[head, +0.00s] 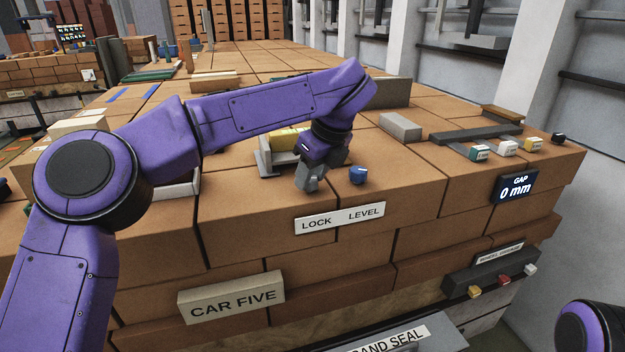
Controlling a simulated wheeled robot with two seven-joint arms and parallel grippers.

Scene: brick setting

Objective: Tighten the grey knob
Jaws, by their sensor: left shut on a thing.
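My left gripper (308,184) points down at the front edge of the brick-patterned top, just above the word LOCK on a white label (340,218) reading LOCK LEVEL. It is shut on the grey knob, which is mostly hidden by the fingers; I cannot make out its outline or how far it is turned. A blue knob (358,175) stands just right of the gripper, apart from it, above the word LEVEL. Only a rounded part of my right arm shows at the bottom right; its gripper is out of view.
A display (514,188) reads GAP 0 mm at the right. Several small coloured knobs and a dark bar (476,133) lie behind it. A grey block (400,127) stands behind the blue knob.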

